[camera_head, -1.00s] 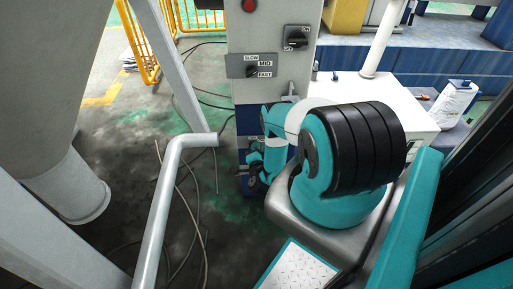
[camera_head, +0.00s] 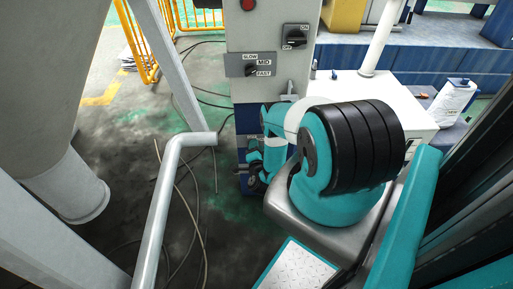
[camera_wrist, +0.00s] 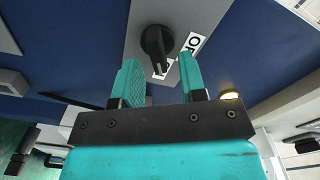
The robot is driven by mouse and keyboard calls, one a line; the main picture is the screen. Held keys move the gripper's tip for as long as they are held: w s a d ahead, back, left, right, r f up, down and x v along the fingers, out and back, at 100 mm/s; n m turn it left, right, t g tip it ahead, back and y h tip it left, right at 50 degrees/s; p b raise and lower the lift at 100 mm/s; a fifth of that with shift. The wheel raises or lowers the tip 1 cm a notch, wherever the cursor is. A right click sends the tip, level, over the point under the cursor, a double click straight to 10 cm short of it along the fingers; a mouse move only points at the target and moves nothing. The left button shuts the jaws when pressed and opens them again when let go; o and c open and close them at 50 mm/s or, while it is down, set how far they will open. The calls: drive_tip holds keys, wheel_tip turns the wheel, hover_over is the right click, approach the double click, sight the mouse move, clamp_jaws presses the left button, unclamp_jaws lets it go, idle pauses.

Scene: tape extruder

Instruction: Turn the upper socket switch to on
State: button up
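In the wrist view a black rotary switch (camera_wrist: 157,42) sits on a grey plate (camera_wrist: 190,20) fixed to a blue surface. A white label (camera_wrist: 192,42) with partly hidden black letters is beside the knob. The knob's grip ridge runs nearly up and down in the picture. My gripper (camera_wrist: 160,70) is open, its two teal fingers apart, with the knob ahead of the gap between them. I cannot tell whether the fingers touch it. In the head view my arm reaches down beside the cabinet (camera_head: 270,85) and hides the switch.
The cabinet's upper face carries an ON/OFF switch (camera_head: 296,37) and a SLOW/MID/FAST selector (camera_head: 251,66). A grey pipe rail (camera_head: 162,215) stands to the left. Cables (camera_head: 190,190) lie on the floor. A white table (camera_head: 375,90) is to the right.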

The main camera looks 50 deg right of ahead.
drive_tip(key=p+v, duration=0.9)
drive_tip(key=v, duration=0.8)
drive_tip(key=shift+s+p, duration=0.2)
drive_tip(key=shift+p, duration=0.2)
drive_tip(key=shift+a, duration=0.1)
